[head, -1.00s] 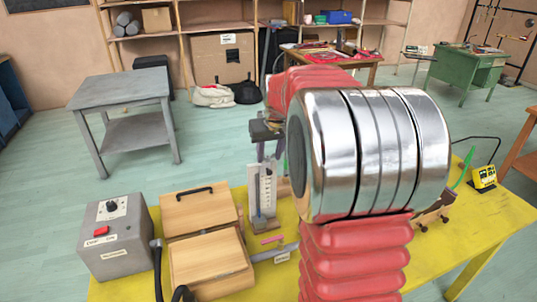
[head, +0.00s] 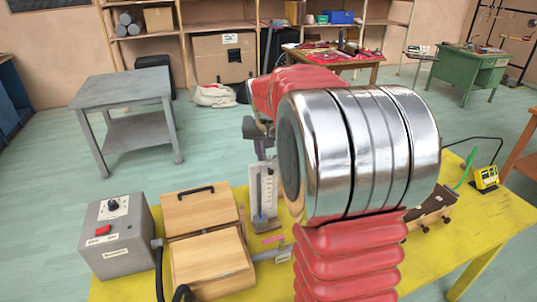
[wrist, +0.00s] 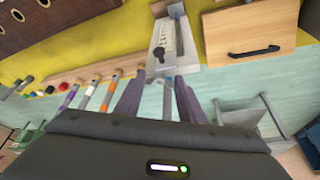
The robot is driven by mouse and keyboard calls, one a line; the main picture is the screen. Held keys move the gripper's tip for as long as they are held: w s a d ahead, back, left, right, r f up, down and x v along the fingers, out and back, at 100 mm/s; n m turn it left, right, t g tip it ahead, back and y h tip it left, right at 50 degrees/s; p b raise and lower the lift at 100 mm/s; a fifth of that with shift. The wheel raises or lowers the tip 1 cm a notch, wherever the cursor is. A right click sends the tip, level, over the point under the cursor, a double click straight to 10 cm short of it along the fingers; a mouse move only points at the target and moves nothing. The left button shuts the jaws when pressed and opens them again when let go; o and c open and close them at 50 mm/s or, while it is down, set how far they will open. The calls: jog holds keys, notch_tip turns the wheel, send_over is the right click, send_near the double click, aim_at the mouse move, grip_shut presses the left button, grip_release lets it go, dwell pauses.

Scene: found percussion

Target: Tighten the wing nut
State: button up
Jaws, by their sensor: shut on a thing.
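My gripper (head: 262,147) is at the top of an upright post with a white scale plate (head: 267,188) on the yellow bench, largely behind my arm in the head view. In the wrist view, my gripper (wrist: 160,82) has its two purple-grey fingers either side of a small blue-grey piece (wrist: 167,92), which I take for the wing nut. Its wings are too small to make out. The scale plate (wrist: 168,38) also shows there, just beyond the fingertips, with a dark round knob (wrist: 158,53) at its near end.
A wooden box with a black handle (head: 200,207) and a grey control box (head: 117,235) stand left of the post. Several colour-banded rods (wrist: 90,95) lie close beside the fingers. A yellow device (head: 485,178) sits at the bench's right end.

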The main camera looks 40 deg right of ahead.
dwell(0.3)
jog(key=shift+w+a+m+g+h, duration=0.15)
jog(key=shift+m+g+h, duration=0.1)
jog(key=shift+m, duration=0.55)
jog(key=shift+w+a+m+g+h, duration=0.15)
jog(key=shift+m+g, duration=0.1)
jog(key=shift+m, duration=0.95)
jog(key=shift+w+m+g+h, duration=0.2)
jog(key=shift+m+g, duration=0.2)
jog(key=shift+m, duration=0.6)
jog(key=shift+w+m+g+h, duration=0.15)
jog(key=shift+m+g, duration=0.25)
jog(key=shift+m, duration=0.6)
jog(key=shift+s, duration=0.1)
jog(key=shift+f, duration=0.1)
jog(key=shift+w+m+g, duration=0.15)
jog(key=shift+m+g, duration=0.25)
jog(key=shift+m, duration=0.6)
jog(key=shift+w+m+g, duration=0.15)
jog(key=shift+m+g, duration=0.25)
jog(key=shift+m, duration=0.6)
